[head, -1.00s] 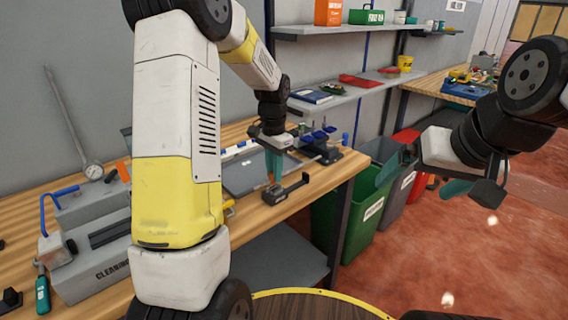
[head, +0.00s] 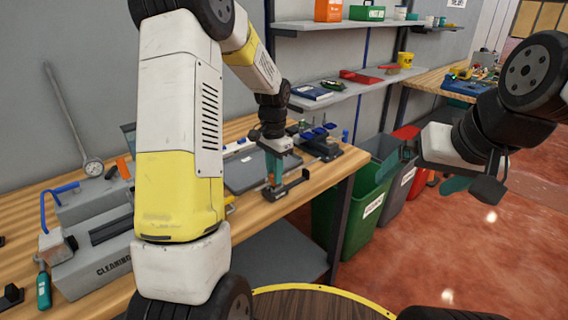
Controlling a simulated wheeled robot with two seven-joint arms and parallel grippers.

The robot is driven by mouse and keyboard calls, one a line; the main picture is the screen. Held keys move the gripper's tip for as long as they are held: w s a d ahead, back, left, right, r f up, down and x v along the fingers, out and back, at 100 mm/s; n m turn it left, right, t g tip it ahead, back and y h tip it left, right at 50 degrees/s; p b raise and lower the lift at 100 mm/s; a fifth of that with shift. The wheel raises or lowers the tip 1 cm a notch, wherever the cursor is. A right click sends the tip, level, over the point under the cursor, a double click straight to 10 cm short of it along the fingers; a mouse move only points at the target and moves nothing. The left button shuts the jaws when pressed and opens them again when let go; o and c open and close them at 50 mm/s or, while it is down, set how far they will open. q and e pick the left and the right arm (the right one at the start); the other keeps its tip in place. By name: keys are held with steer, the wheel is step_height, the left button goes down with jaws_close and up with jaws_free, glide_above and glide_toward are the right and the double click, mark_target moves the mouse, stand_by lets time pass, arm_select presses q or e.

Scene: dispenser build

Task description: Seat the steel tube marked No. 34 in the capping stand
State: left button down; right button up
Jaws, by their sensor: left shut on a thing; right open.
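My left gripper (head: 273,181) points straight down over the wooden bench, its teal fingers shut. What it grips is too small and covered by the fingers to make out; I take it to be the steel tube, but no No. 34 mark can be read. A small dark stand (head: 292,187) with a raised right end sits on the bench at the fingertips; it looks like the capping stand. I cannot tell whether the held thing touches it. My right gripper (head: 428,172) is open and empty, out over the floor at the right, away from the bench.
A dark flat tray (head: 247,172) lies behind my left gripper, with a dark rack (head: 318,146) holding blue parts to its right. Green bin (head: 372,228) stands beyond the bench's right end.

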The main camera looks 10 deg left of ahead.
arm_select(q)
steer(key=shift+f, duration=0.65)
stand_by(0.7)
steer(key=c, duration=1.2)
jaws_free()
steer(key=shift+o, duration=0.3)
steer(key=shift+o, duration=1.2)
steer(key=shift+r, duration=3.5)
steer(key=shift+r, duration=0.1)
